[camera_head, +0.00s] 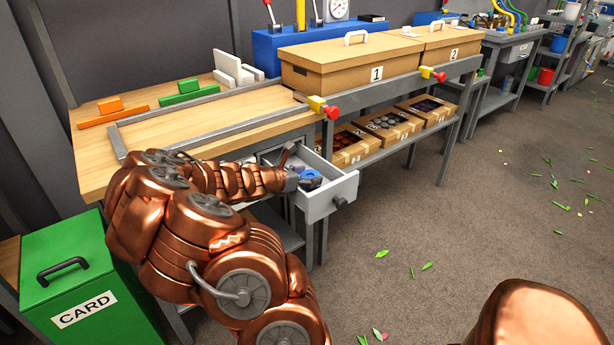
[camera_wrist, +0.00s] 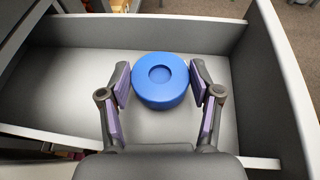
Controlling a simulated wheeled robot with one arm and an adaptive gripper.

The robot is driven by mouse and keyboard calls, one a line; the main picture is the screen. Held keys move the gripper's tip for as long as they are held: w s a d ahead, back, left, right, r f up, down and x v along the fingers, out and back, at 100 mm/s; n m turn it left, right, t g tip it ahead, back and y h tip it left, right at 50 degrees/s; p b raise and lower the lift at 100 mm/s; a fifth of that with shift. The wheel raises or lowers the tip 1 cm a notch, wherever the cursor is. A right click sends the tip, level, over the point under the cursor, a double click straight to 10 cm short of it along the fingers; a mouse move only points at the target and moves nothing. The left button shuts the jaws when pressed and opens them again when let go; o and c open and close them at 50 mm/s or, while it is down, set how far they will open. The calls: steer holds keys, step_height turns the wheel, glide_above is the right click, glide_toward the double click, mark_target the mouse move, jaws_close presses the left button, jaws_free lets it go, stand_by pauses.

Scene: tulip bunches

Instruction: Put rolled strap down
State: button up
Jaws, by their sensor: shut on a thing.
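The rolled strap (camera_wrist: 160,80) is a thick blue disc with a round recess in its top. In the wrist view it sits between the two purple-padded fingers of my gripper (camera_wrist: 160,83), which is shut on it. The strap is inside the open grey drawer (camera_wrist: 45,85), over the drawer's bare floor. I cannot tell whether it touches the floor. In the head view the strap (camera_head: 310,174) shows as a small blue patch beside my gripper (camera_head: 301,172), inside the pulled-out drawer (camera_head: 325,203) under the workbench. My fingers hide part of it there.
The wooden workbench top (camera_head: 190,125) has a grey rail and lies above the drawer. Boxes 1 (camera_head: 352,77) and 2 (camera_head: 445,45) stand on the shelf unit to the right. A green card bin (camera_head: 85,290) stands at left. Floor right of the drawer is mostly clear.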

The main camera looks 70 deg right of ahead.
steer(key=shift+f, duration=0.35)
